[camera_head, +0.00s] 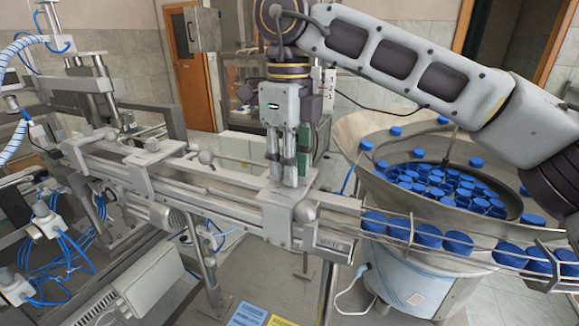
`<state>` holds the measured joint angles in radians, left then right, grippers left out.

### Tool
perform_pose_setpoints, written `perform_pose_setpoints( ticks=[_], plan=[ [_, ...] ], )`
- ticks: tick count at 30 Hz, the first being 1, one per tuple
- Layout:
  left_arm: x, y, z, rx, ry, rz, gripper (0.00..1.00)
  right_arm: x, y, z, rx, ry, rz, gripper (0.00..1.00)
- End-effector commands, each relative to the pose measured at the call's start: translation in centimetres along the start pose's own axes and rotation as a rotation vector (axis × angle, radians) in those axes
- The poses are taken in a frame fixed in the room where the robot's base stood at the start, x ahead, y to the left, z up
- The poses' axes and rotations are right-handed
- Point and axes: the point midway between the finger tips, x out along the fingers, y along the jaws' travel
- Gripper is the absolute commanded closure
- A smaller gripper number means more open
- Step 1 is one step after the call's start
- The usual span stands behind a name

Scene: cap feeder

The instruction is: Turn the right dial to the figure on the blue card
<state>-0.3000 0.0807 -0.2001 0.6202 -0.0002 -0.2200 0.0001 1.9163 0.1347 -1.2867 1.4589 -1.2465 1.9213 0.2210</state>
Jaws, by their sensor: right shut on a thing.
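My right gripper (289,182) points straight down over the middle of the conveyor, with its fingertips low at the rail bracket. It is shut on what seems to be the right dial, which the fingers hide almost wholly; its setting cannot be read. The blue card (246,314) lies at the bottom edge of the view, below the conveyor, partly cut off. Its print is too small to read. A yellow card (281,321) lies just right of it, also cut off. My left gripper is not in view.
The conveyor rail (230,195) runs across the middle, with round grey knobs (305,211) on its brackets. A feeder bowl (355,130) of blue caps stands at the right; a chute (430,238) holds a row of caps. Blue hoses and machine parts crowd the left.

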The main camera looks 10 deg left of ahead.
Motion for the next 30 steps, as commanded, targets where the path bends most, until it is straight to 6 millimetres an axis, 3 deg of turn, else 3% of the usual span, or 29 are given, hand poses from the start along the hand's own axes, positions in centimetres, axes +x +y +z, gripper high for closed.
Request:
perform_pose_setpoints(
  ticks=[21,22,27,30],
  plan=[
    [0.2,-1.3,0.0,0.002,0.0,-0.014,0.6,-0.2,-0.1,0.0,0.093,-0.004,-0.001,1.0],
    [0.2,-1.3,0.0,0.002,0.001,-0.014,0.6,-0.2,-0.1,0.0,0.093,-0.004,-0.001,0.74],
    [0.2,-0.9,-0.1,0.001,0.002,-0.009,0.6,-0.1,-0.1,0.0,0.092,-0.003,-0.001,0.53],
    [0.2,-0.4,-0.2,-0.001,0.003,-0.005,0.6,-0.1,0.0,0.0,0.091,-0.002,0.0,0.53]
  ],
)
